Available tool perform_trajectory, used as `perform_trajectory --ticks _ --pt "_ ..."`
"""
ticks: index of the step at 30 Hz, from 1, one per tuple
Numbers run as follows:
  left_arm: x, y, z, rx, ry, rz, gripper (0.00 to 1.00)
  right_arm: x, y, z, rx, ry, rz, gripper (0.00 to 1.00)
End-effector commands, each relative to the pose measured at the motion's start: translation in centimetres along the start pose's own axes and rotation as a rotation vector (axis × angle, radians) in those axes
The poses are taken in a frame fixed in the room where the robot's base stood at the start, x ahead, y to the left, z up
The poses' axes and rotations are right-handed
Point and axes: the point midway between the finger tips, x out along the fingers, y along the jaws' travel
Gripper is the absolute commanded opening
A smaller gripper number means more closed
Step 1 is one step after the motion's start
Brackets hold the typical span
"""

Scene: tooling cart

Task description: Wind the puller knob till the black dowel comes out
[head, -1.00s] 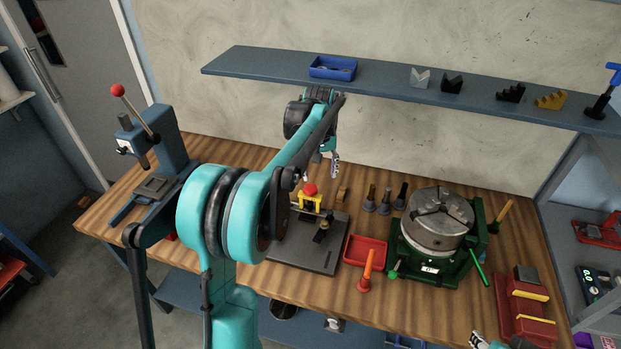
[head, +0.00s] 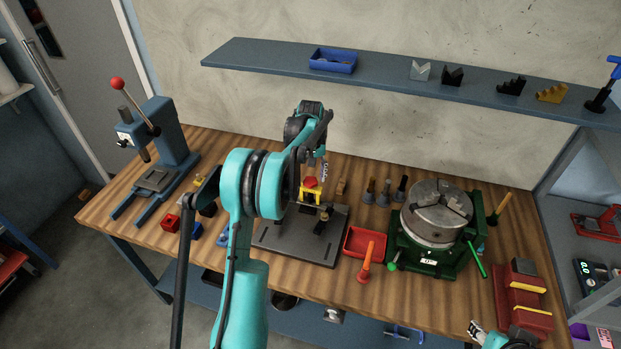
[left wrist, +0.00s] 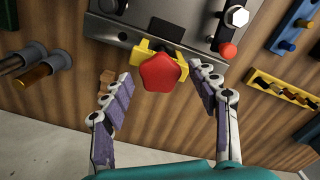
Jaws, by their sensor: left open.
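The puller is a yellow frame (head: 318,199) with a red knob (head: 311,183) on top, at the back edge of a dark grey plate (head: 290,244). In the left wrist view the red knob (left wrist: 160,72) lies between my two fingertips, with the yellow frame (left wrist: 143,48) behind it. My left gripper (head: 323,172) is open, its fingers (left wrist: 160,86) on either side of the knob with gaps. I cannot make out the black dowel for certain; a dark post (head: 321,222) stands on the plate. My right gripper (head: 475,330) is at the bottom edge, its jaws unclear.
A red tray (head: 365,243), an orange-handled tool (head: 366,262) and a green-based chuck (head: 437,222) stand right of the plate. Several small posts (head: 385,192) stand behind. A lever press (head: 160,150) is at left. A shelf (head: 420,88) runs above the bench.

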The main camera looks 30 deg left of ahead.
Motion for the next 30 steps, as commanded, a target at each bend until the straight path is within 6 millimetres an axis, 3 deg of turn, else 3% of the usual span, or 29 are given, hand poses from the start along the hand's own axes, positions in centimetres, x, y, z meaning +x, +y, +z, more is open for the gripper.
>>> perform_trajectory --ticks 7,8,13,23,30 --pt "0.09 0.01 0.0 0.0 0.0 0.0 0.6 -0.01 0.0 -0.01 0.0 0.0 0.0 0.4" --pt "0.09 0.01 0.0 0.0 0.0 0.0 0.55 -0.01 0.0 -0.01 0.0 0.0 0.0 0.4" --pt "0.08 0.0 0.0 0.0 0.0 0.0 0.1 -0.01 0.0 -0.01 0.0 0.0 0.0 0.4" --pt "0.07 0.01 0.01 0.025 0.0 0.0 0.1 0.0 0.0 -0.01 0.0 0.0 0.0 0.4" --pt "0.07 0.01 0.01 0.139 0.0 0.0 0.1 0.02 0.0 0.01 0.0 0.0 0.0 0.4"
